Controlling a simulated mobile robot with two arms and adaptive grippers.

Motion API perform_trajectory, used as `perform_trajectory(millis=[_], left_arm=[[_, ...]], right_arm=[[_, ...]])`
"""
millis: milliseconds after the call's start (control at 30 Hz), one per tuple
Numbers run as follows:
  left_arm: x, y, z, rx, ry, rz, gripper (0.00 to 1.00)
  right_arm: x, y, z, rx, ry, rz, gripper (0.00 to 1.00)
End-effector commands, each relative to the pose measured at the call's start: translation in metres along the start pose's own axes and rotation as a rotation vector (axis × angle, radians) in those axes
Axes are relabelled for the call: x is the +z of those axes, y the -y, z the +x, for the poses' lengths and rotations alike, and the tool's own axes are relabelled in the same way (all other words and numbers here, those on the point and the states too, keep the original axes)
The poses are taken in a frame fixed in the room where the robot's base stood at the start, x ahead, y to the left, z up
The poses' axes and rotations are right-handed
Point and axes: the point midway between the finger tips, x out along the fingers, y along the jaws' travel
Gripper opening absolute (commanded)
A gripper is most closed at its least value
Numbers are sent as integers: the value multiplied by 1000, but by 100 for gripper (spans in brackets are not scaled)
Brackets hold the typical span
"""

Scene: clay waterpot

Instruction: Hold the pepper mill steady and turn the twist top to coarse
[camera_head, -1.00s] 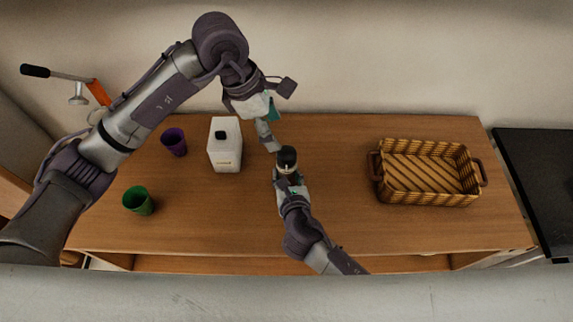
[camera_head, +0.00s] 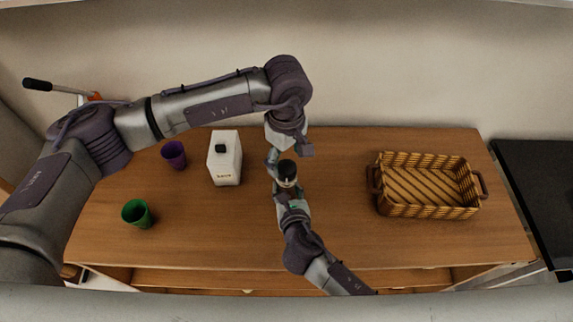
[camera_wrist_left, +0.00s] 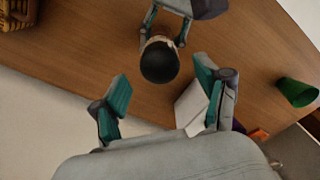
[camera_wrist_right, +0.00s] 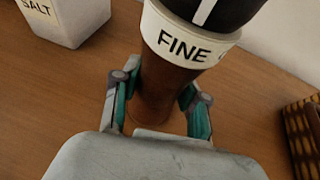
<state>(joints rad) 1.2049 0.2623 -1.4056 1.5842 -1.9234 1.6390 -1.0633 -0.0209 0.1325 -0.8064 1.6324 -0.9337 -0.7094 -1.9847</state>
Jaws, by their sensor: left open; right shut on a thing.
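The pepper mill (camera_head: 287,171) stands upright near the middle of the table, with a dark twist top. In the right wrist view its brown wooden body (camera_wrist_right: 165,88) carries a white ring (camera_wrist_right: 188,40) reading "FINE", with the start of another word cut off beside it. A white line marks the black top (camera_wrist_right: 205,10). My right gripper (camera_wrist_right: 158,110) is shut on the body below the ring. My left gripper (camera_head: 273,160) is open just behind the mill. In the left wrist view the round black top (camera_wrist_left: 159,61) lies beyond the open fingers (camera_wrist_left: 165,95), not between them.
A white salt box (camera_head: 225,160) stands left of the mill, close to my left arm. A purple cup (camera_head: 174,154) and a green cup (camera_head: 137,213) stand further left. A wicker basket (camera_head: 427,208) sits at the right. The table between mill and basket is clear.

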Motion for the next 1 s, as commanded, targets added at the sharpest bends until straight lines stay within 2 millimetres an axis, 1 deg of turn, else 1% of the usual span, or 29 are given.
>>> perform_trajectory(millis=[33, 100, 233, 367, 600, 667, 900, 967, 1000], left_arm=[[1, 0, 9, -2, 2, 0, 74], [0, 0, 19, -1, 2, 0, 74], [0, 0, 31, 0, 1, -1, 74], [0, 0, 35, 1, 0, 0, 74], [0, 0, 36, 1, 0, 0, 74], [0, 0, 36, 1, 0, 0, 64], [0, 0, 35, 2, 0, 0, 24], [0, 0, 35, 2, 0, 0, 14], [0, 0, 35, 2, 0, 0, 14]], right_arm=[[0, 0, 0, 0, -1, 0, 0], [0, 0, 0, 0, -1, 0, 0], [0, 0, 0, 0, -1, 0, 0], [0, 0, 0, 0, -1, 0, 0], [0, 0, 0, 0, -1, 0, 0], [0, 0, 0, 0, -1, 0, 0], [0, 0, 0, 0, -1, 0, 0], [0, 0, 0, 0, -1, 0, 0], [-1, 0, 0, 0, -1, 0, 0]])
